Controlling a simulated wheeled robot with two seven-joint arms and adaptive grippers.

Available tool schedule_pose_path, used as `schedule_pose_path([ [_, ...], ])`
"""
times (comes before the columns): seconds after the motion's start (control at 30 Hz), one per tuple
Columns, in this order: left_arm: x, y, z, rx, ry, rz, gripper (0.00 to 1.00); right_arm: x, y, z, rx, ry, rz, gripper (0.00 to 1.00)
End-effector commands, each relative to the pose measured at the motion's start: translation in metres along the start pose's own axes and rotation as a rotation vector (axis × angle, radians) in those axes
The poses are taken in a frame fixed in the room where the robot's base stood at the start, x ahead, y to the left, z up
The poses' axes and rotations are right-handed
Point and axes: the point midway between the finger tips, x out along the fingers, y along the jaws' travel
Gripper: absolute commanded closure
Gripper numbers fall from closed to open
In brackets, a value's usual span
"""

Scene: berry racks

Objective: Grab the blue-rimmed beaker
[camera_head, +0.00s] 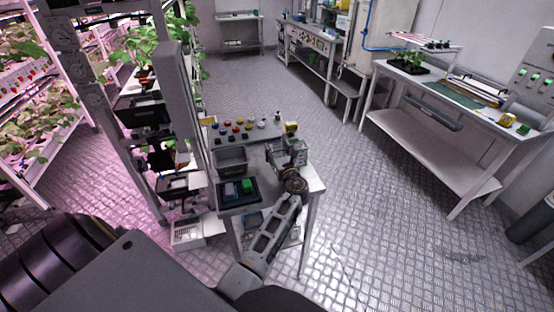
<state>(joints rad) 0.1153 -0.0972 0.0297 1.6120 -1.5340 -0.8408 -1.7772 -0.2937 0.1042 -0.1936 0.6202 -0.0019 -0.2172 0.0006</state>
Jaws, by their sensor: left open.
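My left gripper (288,153) is open at the right side of a small table (312,172), with its arm reaching up from the bottom of the view. I cannot make out a blue-rimmed beaker for certain; the gripper hides part of the tabletop, and things there are small. A small pale item (277,116) stands at the table's far edge, too small to identify. My right gripper is not in view.
The small table also holds a grey bin (230,160), a dark tray (252,198) with blue and green items, several coloured knob-like pieces and a yellow item (291,127). Plant racks stand left. A long workbench (430,95) stands right; the floor between is clear.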

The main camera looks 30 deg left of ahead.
Motion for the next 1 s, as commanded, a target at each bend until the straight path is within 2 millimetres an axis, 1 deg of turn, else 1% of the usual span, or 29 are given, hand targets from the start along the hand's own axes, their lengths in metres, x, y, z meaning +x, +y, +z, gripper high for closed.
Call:
schedule_pose_path([
  [0.17,0.007,-0.001,0.0,-0.001,0.001,-0.002,0.39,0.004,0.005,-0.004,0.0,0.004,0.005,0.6],
  [0.6,0.007,0.0,0.0,0.0,0.001,-0.001,0.39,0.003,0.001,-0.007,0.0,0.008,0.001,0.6],
  [0.67,0.007,0.0,0.0,0.0,0.001,-0.001,0.46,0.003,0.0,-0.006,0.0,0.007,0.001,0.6],
  [0.8,0.007,0.0,0.0,0.0,0.001,-0.001,0.64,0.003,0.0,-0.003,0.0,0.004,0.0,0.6],
  [0.87,0.007,0.0,0.0,0.0,0.001,-0.001,0.71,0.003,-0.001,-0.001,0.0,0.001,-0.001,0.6],
  [1.0,0.007,0.0,0.0,0.0,0.001,-0.001,0.71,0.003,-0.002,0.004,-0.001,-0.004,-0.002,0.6],
])
